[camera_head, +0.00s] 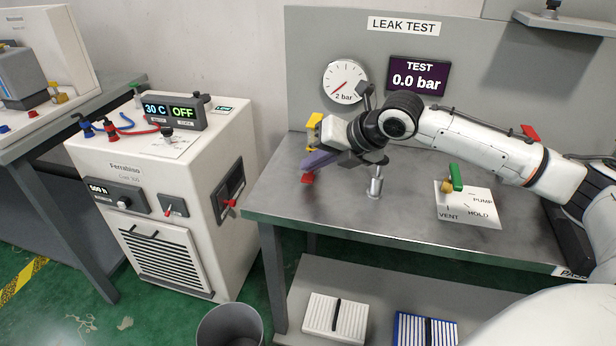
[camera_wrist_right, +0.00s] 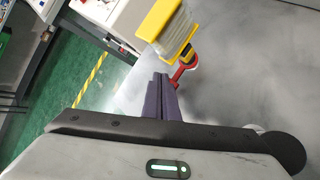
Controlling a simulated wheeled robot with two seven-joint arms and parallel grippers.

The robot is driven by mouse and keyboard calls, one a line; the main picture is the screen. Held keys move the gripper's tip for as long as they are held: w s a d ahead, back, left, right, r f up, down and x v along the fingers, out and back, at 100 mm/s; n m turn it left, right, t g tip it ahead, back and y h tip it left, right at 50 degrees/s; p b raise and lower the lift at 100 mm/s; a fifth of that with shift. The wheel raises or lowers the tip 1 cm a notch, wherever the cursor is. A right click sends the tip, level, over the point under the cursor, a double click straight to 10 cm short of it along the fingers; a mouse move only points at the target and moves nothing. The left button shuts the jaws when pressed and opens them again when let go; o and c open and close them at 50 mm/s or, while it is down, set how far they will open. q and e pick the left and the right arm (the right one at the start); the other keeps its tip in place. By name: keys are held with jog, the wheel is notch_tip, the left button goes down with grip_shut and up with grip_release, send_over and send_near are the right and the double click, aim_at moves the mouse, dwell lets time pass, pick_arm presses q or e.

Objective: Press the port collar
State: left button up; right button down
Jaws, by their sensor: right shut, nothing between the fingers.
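My right gripper (camera_head: 310,167) reaches over the leak test bench from the right, its purple fingers shut together and empty. I cannot tell whether the fingers touch the red part. A short metal post (camera_head: 375,184) stands on the bench beside the gripper. Which part is the port collar is unclear. My left gripper is out of view.
A valve panel (camera_head: 470,208) with a green handle sits at the right on the bench. The display (camera_head: 417,76) reads 0.0 bar, beside a round gauge (camera_head: 345,83). A white chiller (camera_head: 170,200) stands to the left. The bench front is clear.

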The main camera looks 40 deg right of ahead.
jog(key=shift+f, duration=0.15)
dwell(0.4)
jog(key=shift+f+p, duration=0.25)
jog(key=shift+p, duration=0.05)
jog(key=shift+f, duration=0.95)
dwell(0.9)
jog(key=shift+r, duration=0.1)
jog(key=shift+r+p, duration=1.25)
jog(key=shift+p, duration=0.1)
